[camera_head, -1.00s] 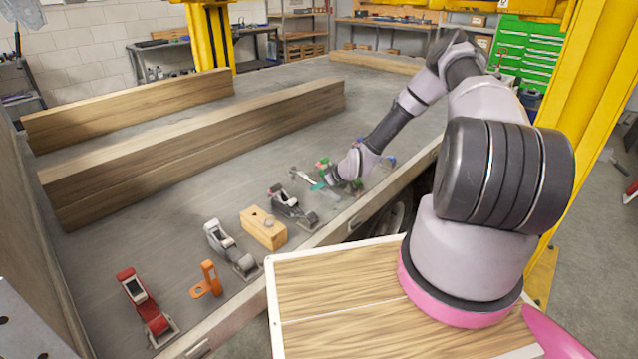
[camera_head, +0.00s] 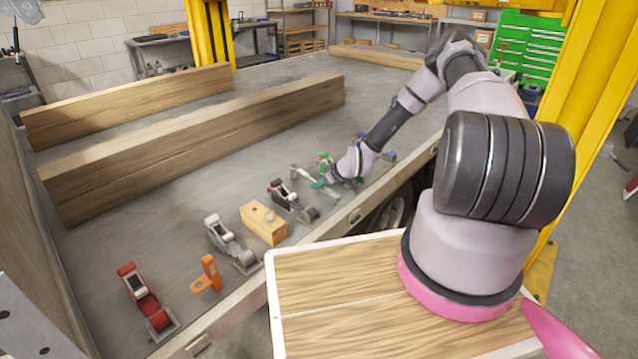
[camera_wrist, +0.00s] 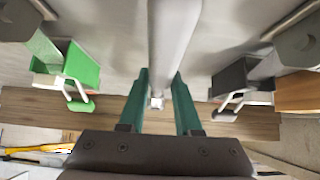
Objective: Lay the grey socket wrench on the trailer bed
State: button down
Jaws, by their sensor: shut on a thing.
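The grey socket wrench (camera_wrist: 172,45) runs as a smooth light shaft from the top edge of the wrist view down between my teal fingertips. My gripper (camera_wrist: 158,92) is shut on it. In the head view my gripper (camera_head: 320,183) is low over the trailer bed (camera_head: 165,225), near its right edge, and a small light part of the wrench (camera_head: 302,173) shows to its left. I cannot tell whether the wrench touches the bed. The far end of the wrench is cut off in the wrist view.
Long timbers (camera_head: 200,145) lie behind. Bare bed lies between.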

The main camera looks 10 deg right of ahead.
jog(key=shift+f, duration=0.8)
grip_release()
dwell(0.5)
